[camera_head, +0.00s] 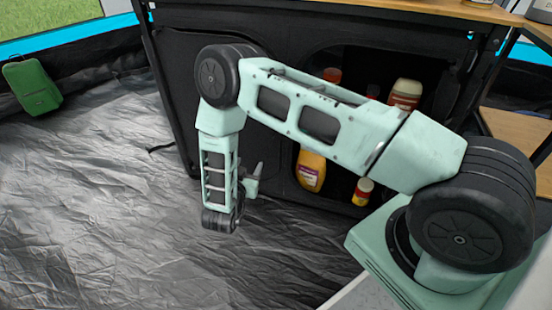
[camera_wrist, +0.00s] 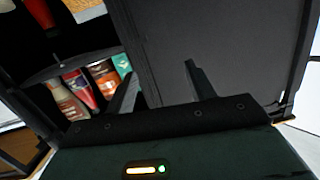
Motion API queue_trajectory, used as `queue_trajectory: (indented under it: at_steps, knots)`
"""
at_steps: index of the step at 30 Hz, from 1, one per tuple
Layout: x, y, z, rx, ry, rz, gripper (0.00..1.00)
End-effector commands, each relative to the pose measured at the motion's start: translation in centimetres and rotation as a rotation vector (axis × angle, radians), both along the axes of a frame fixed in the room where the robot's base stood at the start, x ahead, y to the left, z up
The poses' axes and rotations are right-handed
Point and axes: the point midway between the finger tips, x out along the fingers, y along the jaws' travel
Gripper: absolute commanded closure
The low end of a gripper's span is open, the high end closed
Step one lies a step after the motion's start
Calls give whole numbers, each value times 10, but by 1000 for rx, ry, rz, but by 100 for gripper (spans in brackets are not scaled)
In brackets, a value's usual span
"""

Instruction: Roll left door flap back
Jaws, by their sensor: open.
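The black fabric cabinet (camera_head: 178,105) stands behind my arm in the head view. A dark grey panel (camera_wrist: 225,45) fills the middle and right of the wrist view, beside an opening with shelves. I cannot tell whether this panel is the left door flap or fixed cabinet front. My gripper (camera_wrist: 160,83) is open and empty, its two fingers apart and pointing toward the panel's edge by the opening.
A yellow bottle (camera_head: 311,170) and a red-capped jar (camera_head: 362,191) stand low in the cabinet. Several bottles and packets (camera_wrist: 103,76) stand on a shelf in the wrist view. A green bag (camera_head: 32,86) rests at the far left.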

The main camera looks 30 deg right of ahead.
Motion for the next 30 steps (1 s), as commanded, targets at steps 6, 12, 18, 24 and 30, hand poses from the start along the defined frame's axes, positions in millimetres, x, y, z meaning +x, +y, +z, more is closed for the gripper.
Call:
queue_trajectory:
  at_steps: [6,12,18,24,30]
  knots:
    - [-24,-23,-34,-149,-41,-84,45]
    - [-13,-41,-33,-161,-46,-92,45]
    - [12,-73,-34,-160,-47,-92,45]
    - [38,-105,-34,-158,-48,-93,45]
    - [62,-136,-34,-158,-48,-92,45]
